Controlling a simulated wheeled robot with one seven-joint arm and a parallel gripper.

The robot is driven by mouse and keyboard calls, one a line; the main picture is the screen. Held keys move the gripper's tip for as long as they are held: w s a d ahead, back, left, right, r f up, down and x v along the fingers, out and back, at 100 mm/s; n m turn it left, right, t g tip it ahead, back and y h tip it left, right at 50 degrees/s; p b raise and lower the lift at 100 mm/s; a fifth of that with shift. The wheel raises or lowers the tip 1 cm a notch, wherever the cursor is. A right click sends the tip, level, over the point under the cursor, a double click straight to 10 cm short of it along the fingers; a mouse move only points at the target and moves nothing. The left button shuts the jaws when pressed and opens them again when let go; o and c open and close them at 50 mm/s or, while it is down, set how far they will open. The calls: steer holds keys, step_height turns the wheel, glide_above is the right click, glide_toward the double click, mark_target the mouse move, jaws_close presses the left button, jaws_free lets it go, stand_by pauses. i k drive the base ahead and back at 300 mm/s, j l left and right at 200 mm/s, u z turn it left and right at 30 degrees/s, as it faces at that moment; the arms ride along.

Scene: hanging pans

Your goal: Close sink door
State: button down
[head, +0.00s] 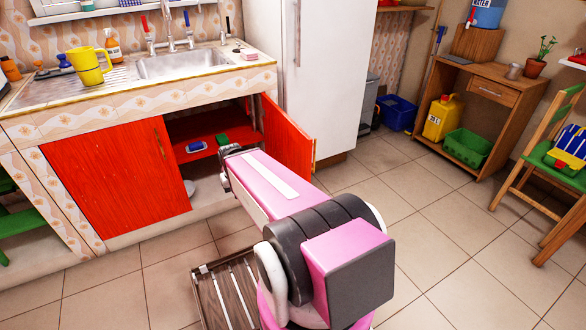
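The sink cabinet's right door (288,140) is red-orange and stands open, swung out toward the fridge. The left red door (115,180) is shut, with a handle near its right edge. The sink (183,63) is set in the counter above. My gripper (226,150) is at the end of my pink arm, in front of the cabinet opening and left of the open door. Its fingers are too small and partly hidden to tell open from shut. My arm covers the lower part of the opening and part of the open door's lower area.
Inside the cabinet, a blue item (196,147) and a green item (222,139) sit on a red shelf. A white fridge (330,70) stands close to the right of the open door. A wooden slatted object (225,295) lies on the floor by my base.

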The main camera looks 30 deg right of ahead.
mark_target(286, 142)
steer(key=k+l+u, duration=0.2)
steer(key=k+l, duration=0.15)
steer(key=l, duration=0.2)
steer(key=k+l+u, duration=0.2)
steer(key=k+l, duration=0.2)
steer(key=l+u, duration=0.2)
steer(key=l, duration=0.6)
steer(key=l+u, duration=0.2)
steer(key=l, duration=0.65)
steer(key=k+l+u, duration=0.2)
steer(key=l, duration=0.6)
steer(key=l+z, duration=0.15)
steer(key=l, duration=0.15)
steer(key=k+z, duration=0.15)
steer(key=i+j, duration=0.05)
